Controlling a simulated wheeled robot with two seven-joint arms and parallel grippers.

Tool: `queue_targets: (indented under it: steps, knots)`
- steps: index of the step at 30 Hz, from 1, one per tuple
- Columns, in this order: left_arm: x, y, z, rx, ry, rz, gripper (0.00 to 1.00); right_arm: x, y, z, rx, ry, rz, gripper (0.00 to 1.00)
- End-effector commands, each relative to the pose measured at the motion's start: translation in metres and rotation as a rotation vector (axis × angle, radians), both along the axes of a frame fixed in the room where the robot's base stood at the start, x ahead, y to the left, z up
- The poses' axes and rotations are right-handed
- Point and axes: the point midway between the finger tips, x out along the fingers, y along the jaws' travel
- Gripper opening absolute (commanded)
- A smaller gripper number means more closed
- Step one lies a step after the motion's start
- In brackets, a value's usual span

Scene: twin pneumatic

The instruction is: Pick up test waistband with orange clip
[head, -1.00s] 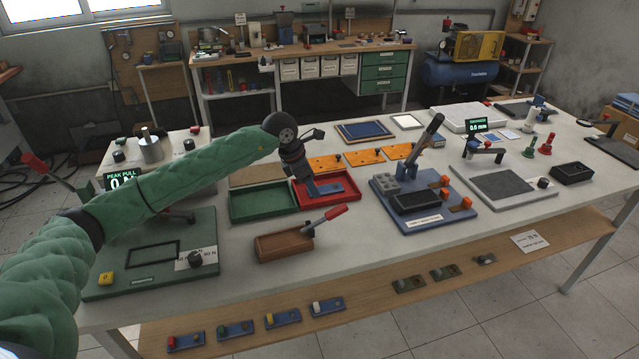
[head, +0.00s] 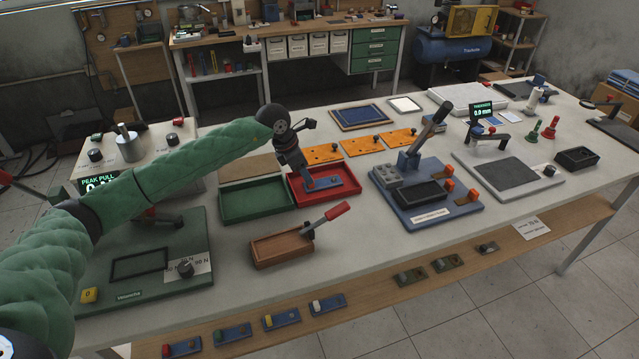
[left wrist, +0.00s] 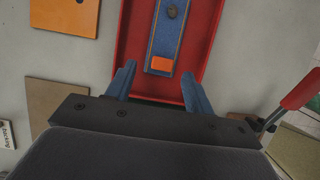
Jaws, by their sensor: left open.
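The test waistband is a blue strip (left wrist: 168,35) with an orange clip (left wrist: 162,65) at its near end, lying in the red tray (left wrist: 128,45). In the head view the blue strip (head: 337,182) also shows in the red tray (head: 352,200), partly hidden by my gripper. My left gripper (head: 312,183) is over that tray, pointing down. In the left wrist view my left gripper (left wrist: 158,88) is open, with one blue finger on each side of the strip's clip end and gaps to both. Nothing is held. My right gripper is not in view.
A green tray (head: 258,216) adjoins the red tray on the left. A wooden box with a red-handled lever (head: 282,247) stands in front. A blue fixture with an upright lever (head: 428,212) stands to the right. Orange boards (head: 362,146) lie behind. Several clipped blue strips (head: 282,318) lie on the lower shelf.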

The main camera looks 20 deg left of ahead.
Motion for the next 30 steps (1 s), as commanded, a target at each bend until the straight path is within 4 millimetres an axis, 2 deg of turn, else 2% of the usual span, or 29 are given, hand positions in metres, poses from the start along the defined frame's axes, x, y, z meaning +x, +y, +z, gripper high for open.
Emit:
queue_targets:
  steps: [3, 6, 14, 21, 30]
  knots:
    - [0.003, -0.007, -0.018, -0.002, 0.003, -0.002, 0.53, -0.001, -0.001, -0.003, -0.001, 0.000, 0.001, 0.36]
    - [0.005, -0.009, -0.027, 0.000, 0.002, -0.002, 0.53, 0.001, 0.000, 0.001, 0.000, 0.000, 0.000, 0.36]
    - [0.006, -0.010, -0.030, 0.000, 0.000, -0.001, 0.53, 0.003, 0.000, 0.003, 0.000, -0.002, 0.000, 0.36]
    - [0.006, -0.010, -0.030, 0.000, 0.000, -0.001, 0.06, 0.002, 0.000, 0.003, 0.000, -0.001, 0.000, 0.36]
    - [0.006, -0.010, -0.028, 0.000, 0.000, -0.001, 0.04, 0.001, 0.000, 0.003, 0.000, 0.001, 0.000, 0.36]
